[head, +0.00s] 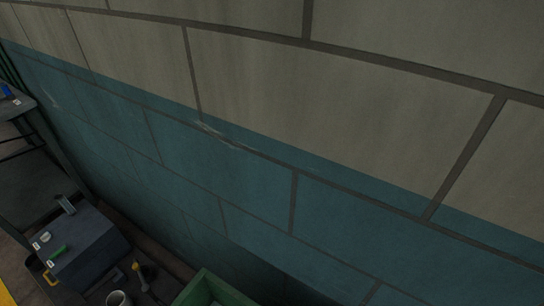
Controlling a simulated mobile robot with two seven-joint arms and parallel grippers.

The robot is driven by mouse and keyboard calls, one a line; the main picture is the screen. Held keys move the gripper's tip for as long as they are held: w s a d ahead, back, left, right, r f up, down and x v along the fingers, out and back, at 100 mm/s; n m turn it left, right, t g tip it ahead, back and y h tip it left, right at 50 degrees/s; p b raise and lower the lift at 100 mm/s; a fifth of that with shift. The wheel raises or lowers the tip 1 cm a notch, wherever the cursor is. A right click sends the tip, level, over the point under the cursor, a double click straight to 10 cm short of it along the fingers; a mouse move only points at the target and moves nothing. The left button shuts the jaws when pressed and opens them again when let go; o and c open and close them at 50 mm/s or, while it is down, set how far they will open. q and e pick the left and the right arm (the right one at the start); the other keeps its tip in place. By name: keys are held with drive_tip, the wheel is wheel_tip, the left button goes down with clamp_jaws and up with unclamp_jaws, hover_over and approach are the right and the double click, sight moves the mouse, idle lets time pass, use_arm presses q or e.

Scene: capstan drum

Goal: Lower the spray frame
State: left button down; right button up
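No spray frame can be made out in the head view. Neither of my grippers is in view. A block wall, beige above and teal below, fills most of the picture, tilted. No capstan drum can be made out either.
A green crate (222,287) is cut off by the bottom edge. A dark shelf (35,185) stands at the left against the wall.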

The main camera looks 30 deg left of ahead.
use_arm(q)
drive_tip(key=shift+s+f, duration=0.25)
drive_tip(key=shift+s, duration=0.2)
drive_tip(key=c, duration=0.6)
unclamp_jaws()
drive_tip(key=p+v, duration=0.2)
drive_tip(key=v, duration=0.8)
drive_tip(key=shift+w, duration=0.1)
